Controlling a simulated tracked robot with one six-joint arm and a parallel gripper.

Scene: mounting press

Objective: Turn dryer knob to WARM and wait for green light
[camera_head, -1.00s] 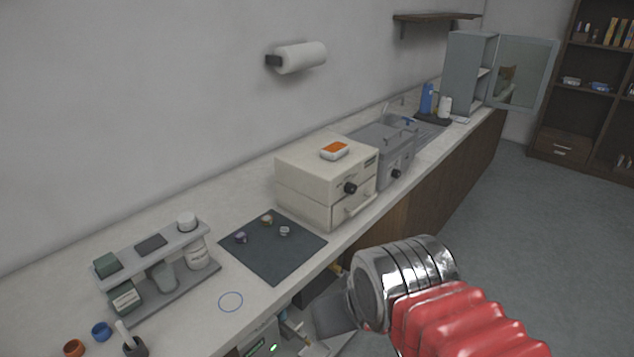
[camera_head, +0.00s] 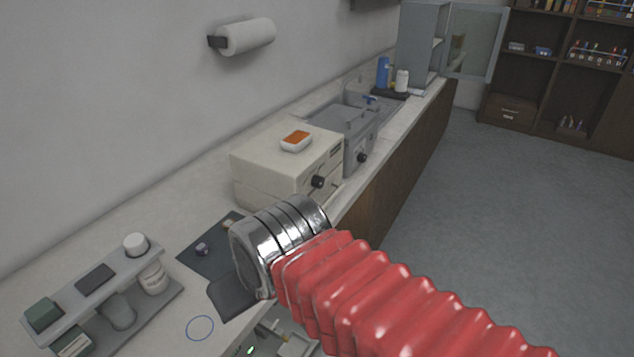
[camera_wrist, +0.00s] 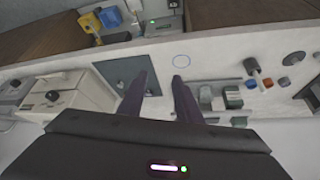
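A cream box with a black knob (camera_head: 318,181) on its front stands on the counter. A grey lidded unit (camera_head: 335,130) behind it also has a black knob (camera_head: 361,157). No label is readable, so I cannot tell which is the dryer. No green light is visible on either. The cream box (camera_wrist: 75,92) and its knob (camera_wrist: 52,96) show at left in the wrist view. My gripper (camera_wrist: 164,76) is open and empty, its fingers apart, beside the dark mat and away from both knobs. In the head view my arm hides part of the cream box's lower front.
An orange-and-white item (camera_head: 296,141) lies on the cream box. The dark mat (camera_head: 205,262) holds small pieces. A rack with jars (camera_head: 125,300) stands at left. A green light (camera_head: 250,351) glows low, below the counter edge. The floor (camera_head: 500,230) at right is clear.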

